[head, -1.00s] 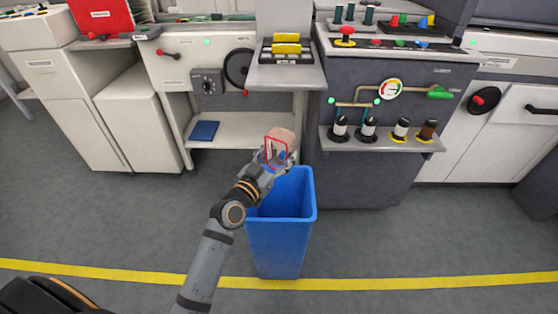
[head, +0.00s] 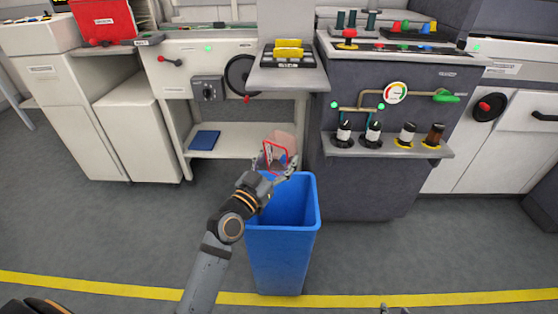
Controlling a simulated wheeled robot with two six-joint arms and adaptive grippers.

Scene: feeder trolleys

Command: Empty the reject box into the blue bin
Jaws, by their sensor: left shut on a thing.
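The reject box (head: 283,141) is a small, see-through pinkish box with a red rim. My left gripper (head: 277,166) is shut on it and holds it in the air above the back left edge of the blue bin. The box is tipped, with its red rim towards me. A small bluish patch shows at it, too small to identify. The blue bin (head: 280,255) stands upright on the floor, and its visible inside shows no contents. Only the tips of my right gripper (head: 394,309) show at the bottom edge, so its state is unclear.
A white shelf with a blue booklet (head: 204,140) is behind the bin. A grey machine (head: 365,185) with a ledge of several small bottles (head: 388,147) stands to the right. A yellow floor line (head: 420,299) runs in front. The floor on both sides is clear.

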